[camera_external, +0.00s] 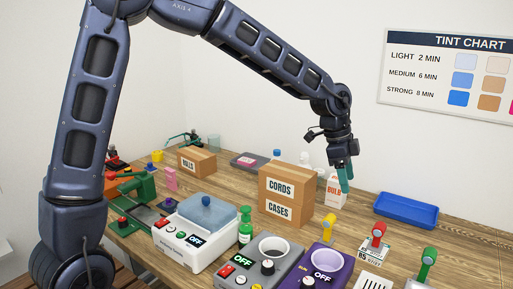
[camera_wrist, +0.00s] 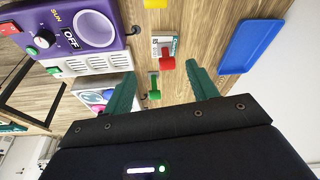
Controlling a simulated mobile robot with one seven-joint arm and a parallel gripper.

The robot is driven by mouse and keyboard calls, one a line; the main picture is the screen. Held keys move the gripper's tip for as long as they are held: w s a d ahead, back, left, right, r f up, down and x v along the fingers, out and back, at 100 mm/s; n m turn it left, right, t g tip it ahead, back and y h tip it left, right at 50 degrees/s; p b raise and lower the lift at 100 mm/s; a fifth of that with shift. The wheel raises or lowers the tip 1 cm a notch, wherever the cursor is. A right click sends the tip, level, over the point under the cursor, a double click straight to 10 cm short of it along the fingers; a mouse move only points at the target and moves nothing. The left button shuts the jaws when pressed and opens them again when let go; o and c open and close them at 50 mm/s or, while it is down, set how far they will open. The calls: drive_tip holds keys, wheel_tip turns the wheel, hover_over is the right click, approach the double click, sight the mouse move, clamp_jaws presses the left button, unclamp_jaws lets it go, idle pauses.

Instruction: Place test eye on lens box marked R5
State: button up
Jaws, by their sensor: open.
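A small white box or card (camera_external: 376,253) with dark print that looks like R5 lies at the front right. A red-topped piece (camera_external: 378,230) stands at it; whether on it or just behind I cannot tell. Similar upright pieces stand nearby: an orange-yellow one (camera_external: 327,222) and a green one (camera_external: 430,255). I cannot tell which is the test eye. My gripper (camera_external: 346,180) hangs above the table near the bulb box, open and empty. In the wrist view the red piece (camera_wrist: 166,64), green piece (camera_wrist: 154,86) and white box (camera_wrist: 163,42) show beyond the spread fingers.
A purple machine (camera_external: 317,268) marked SUN and a grey machine (camera_external: 258,268) stand at the front. Cartons marked CORDS and CASES (camera_external: 284,193) are stacked left of my gripper, a BULB box (camera_external: 335,192) beside it. A blue tray (camera_external: 406,211) lies at right.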

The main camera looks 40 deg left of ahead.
drive_tip(key=s+a+r+n+t+y, duration=0.1)
drive_tip(key=s+a+r+n, duration=0.3)
drive_tip(key=s+a, duration=0.45)
drive_tip(key=s+a+r+n+t+y, duration=0.1)
drive_tip(key=s+a+r+n, duration=0.3)
drive_tip(key=s+a, duration=0.45)
drive_tip(key=s+a+r+n+t+y, duration=0.1)
drive_tip(key=s+a+r+n, duration=0.25)
drive_tip(key=s+a, duration=0.45)
drive_tip(key=s+a+f+n, duration=0.1)
drive_tip(key=s+a+n, duration=0.3)
drive_tip(key=s+a, duration=0.4)
drive_tip(key=shift+a+f+t, duration=0.2)
drive_tip(key=shift+a+t, duration=0.05)
drive_tip(key=shift+t, duration=0.05)
